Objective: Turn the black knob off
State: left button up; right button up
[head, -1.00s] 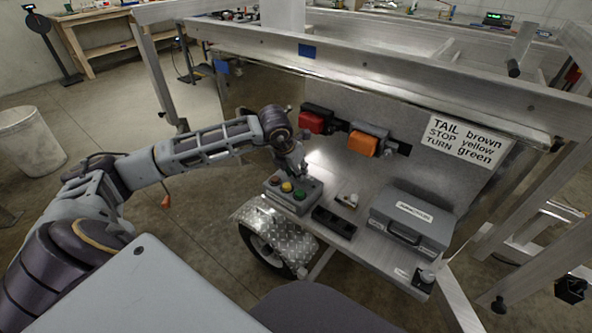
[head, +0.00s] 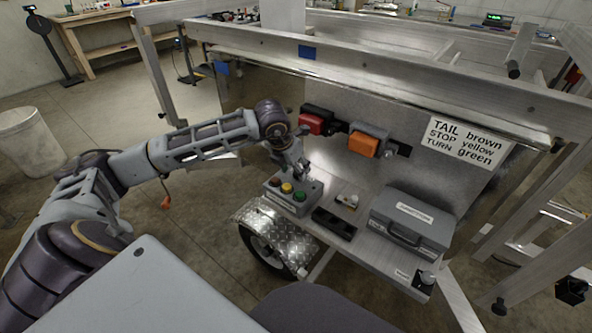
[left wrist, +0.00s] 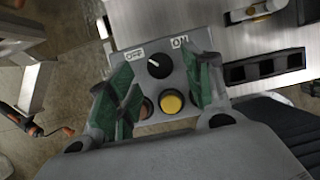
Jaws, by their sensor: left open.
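The grey control box (head: 291,208) sits on the trailer shelf in the head view, with red, yellow and green buttons. The black knob (left wrist: 160,66) is on the box in the left wrist view, between an OFF label (left wrist: 133,54) and an ON label (left wrist: 180,42). A small white mark on the knob shows on its OFF side. My left gripper (head: 297,170) is over the back of the box. In the left wrist view its open green-padded fingers (left wrist: 166,82) stand either side of the knob, with no clear contact. My right gripper is not in view.
A black switch strip (head: 334,223) and a grey case (head: 410,226) stand right of the box. Red (head: 313,122) and orange (head: 363,144) connectors are on the panel behind. A metal frame rail (head: 390,85) runs above the shelf.

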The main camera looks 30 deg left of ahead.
pick_arm(q)
jog(key=v, duration=0.9)
jog(key=shift+r, duration=0.3)
jog(key=shift+s+r, duration=0.1)
